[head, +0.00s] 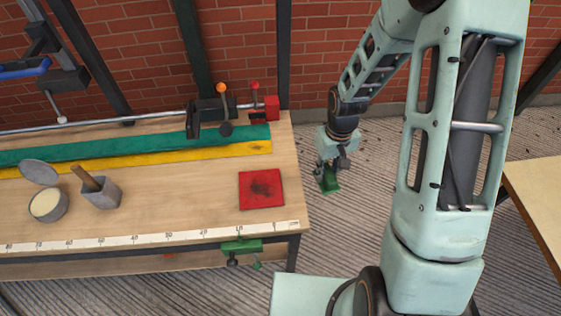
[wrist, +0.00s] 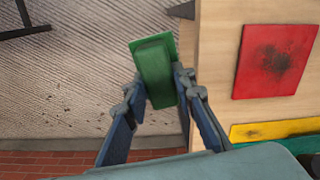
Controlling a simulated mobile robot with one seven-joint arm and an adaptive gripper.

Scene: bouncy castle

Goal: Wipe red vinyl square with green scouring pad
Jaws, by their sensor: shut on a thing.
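The red vinyl square (head: 261,189) lies flat near the right end of the wooden workbench, with a dark smudge at its middle. It also shows in the wrist view (wrist: 272,66) at the right. My gripper (head: 328,170) is off the bench's right end, to the right of the square and apart from it. It is shut on the green scouring pad (head: 329,182), which hangs over the floor. In the wrist view the pad (wrist: 155,70) sits between the two fingers of my gripper (wrist: 158,90).
The bench (head: 190,195) carries yellow (head: 150,160) and green strips, a bar clamp (head: 225,112), an open tin (head: 48,205) and a grey block with a wooden handle (head: 100,190). A green clamp (head: 242,246) hangs at the front edge. Another table (head: 535,190) stands at right.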

